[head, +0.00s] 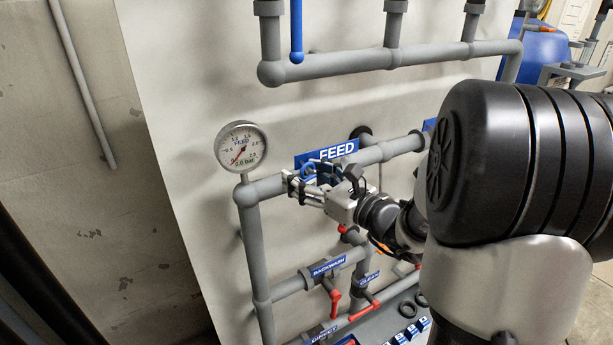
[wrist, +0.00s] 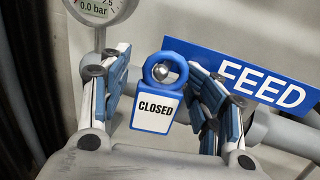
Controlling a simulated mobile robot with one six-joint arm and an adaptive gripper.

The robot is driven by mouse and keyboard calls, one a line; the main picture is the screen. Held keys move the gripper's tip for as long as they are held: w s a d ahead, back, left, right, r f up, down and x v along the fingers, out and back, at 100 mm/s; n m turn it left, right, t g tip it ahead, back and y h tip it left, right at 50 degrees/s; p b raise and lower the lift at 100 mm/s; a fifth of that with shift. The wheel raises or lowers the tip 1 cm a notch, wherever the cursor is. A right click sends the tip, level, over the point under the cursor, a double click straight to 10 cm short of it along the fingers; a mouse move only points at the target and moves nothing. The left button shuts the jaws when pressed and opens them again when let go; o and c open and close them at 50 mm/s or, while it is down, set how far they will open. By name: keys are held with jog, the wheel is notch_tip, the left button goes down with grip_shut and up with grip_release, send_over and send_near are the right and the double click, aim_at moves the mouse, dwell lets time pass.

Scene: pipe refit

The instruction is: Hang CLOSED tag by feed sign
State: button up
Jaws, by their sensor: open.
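The CLOSED tag (wrist: 155,108) is a blue-framed white plate with a blue ring on top, seen in the wrist view. A round silver peg end shows inside the ring, and the tag hangs there slightly tilted. The blue FEED sign (wrist: 262,84) is just right of it, partly behind my right finger; in the head view the FEED sign (head: 338,148) is above my gripper. My gripper (wrist: 160,82) is open, with one finger on each side of the tag and a gap to each. In the head view my gripper (head: 305,186) largely hides the tag.
A pressure gauge (head: 241,147) reading about 0.0 bar stands left of the sign. Grey pipes (head: 254,250) run beside and below my gripper. Red-handled valves (head: 334,296) with BACKWASH (head: 328,267) and CLEAN labels sit lower. The pale panel left of the gauge is clear.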

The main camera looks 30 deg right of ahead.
jog(key=shift+d, duration=0.1)
jog(key=shift+s+d, duration=0.1)
jog(key=shift+s, duration=0.15)
jog(key=v, duration=1.1)
jog(key=shift+s, duration=0.3)
jog(key=shift+s, duration=0.1)
jog(key=shift+s+d, duration=0.1)
jog(key=shift+s, duration=2.25)
